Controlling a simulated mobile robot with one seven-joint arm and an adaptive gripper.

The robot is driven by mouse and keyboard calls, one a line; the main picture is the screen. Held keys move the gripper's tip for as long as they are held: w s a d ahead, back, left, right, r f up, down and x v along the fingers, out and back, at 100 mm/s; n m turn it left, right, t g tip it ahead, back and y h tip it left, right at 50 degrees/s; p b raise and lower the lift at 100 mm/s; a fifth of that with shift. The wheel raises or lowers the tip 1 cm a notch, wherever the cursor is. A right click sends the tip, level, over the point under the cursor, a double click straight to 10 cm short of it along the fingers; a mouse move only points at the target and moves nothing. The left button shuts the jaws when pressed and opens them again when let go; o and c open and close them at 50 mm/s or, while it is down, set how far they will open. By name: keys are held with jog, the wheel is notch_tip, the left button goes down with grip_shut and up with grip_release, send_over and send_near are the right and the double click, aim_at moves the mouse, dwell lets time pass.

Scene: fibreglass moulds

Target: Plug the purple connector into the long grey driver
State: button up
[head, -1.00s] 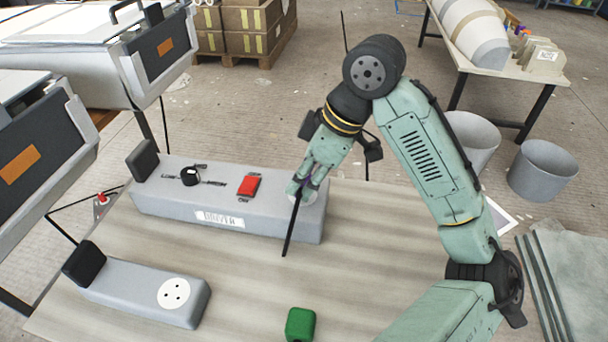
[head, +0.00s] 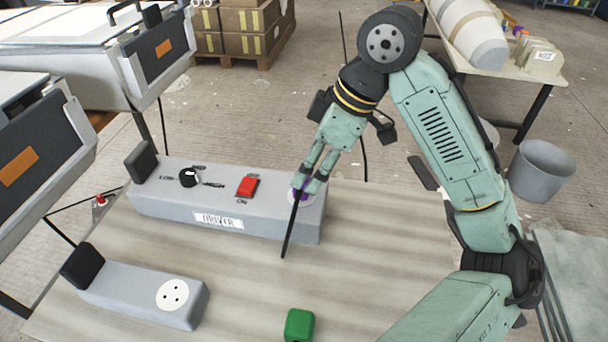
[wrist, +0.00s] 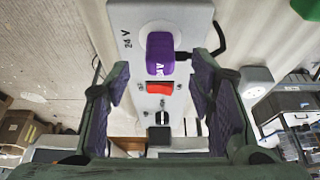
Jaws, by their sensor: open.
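The purple connector (head: 300,196) is at the white round socket on the right end of the long grey driver (head: 170,201). Its black cable hangs over the driver's front edge. In the wrist view the connector (wrist: 160,55) stands against the white disc, beside the "24 V" marking on the driver (wrist: 190,14); its prongs are hidden, so I cannot see how deep it sits. My gripper (head: 313,183) is open just above the connector. The wrist view shows my gripper's fingers (wrist: 158,92) wide apart, one each side, with nothing between their pads.
The driver carries a red switch (head: 247,187) and a black knob (head: 189,177). A shorter grey box (head: 130,291) with a white three-hole socket (head: 173,294) lies nearer at left. A green block (head: 300,325) sits at the front. The table's middle and right are clear.

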jog(key=v, duration=0.8)
